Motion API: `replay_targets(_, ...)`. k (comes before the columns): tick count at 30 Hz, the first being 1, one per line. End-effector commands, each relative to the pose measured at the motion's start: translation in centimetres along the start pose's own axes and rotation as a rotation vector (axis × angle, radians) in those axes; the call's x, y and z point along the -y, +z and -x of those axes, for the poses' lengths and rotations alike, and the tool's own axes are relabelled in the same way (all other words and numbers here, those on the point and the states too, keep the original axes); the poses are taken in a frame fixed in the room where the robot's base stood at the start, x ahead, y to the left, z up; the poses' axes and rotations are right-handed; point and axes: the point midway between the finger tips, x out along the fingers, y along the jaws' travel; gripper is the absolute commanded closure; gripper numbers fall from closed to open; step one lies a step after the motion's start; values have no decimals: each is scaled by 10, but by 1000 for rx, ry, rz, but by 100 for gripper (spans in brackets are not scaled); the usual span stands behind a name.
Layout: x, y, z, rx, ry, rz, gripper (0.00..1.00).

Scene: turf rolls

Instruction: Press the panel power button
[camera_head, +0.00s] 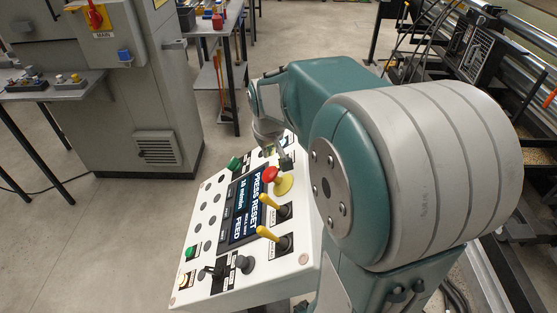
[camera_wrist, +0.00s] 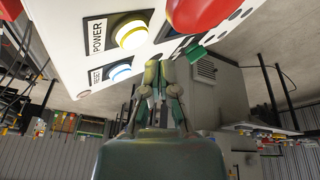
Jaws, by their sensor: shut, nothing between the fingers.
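The white control panel (camera_head: 195,270) slopes below my arm in the head view. In the wrist view the panel (camera_wrist: 65,25) fills the upper part, upside or tilted. The power button (camera_wrist: 131,34) is a round lit cap with a yellow-white glow, beside a label reading POWER. My gripper (camera_wrist: 158,68) is shut and empty, its tips below and right of the power button in the picture; I cannot tell the gap to the panel. In the head view my gripper (camera_head: 285,161) is small at the panel's far end, and the power button cannot be made out there.
A lit reset button (camera_wrist: 120,72) sits near the power button. A red mushroom button (camera_wrist: 196,12) is close on the other side; it also shows in the head view (camera_head: 271,174). Yellow levers (camera_head: 268,234) and a screen (camera_head: 243,210) are on the panel. A grey cabinet (camera_head: 125,105) stands behind.

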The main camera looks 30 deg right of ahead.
Motion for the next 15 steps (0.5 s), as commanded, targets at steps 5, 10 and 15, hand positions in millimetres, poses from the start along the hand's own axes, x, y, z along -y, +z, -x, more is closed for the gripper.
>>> replay_targets(5,8,-8,11,-1,0,2,100)
replay_targets(10,16,-16,21,-1,0,3,100)
replay_targets(15,20,-20,28,0,0,1,100)
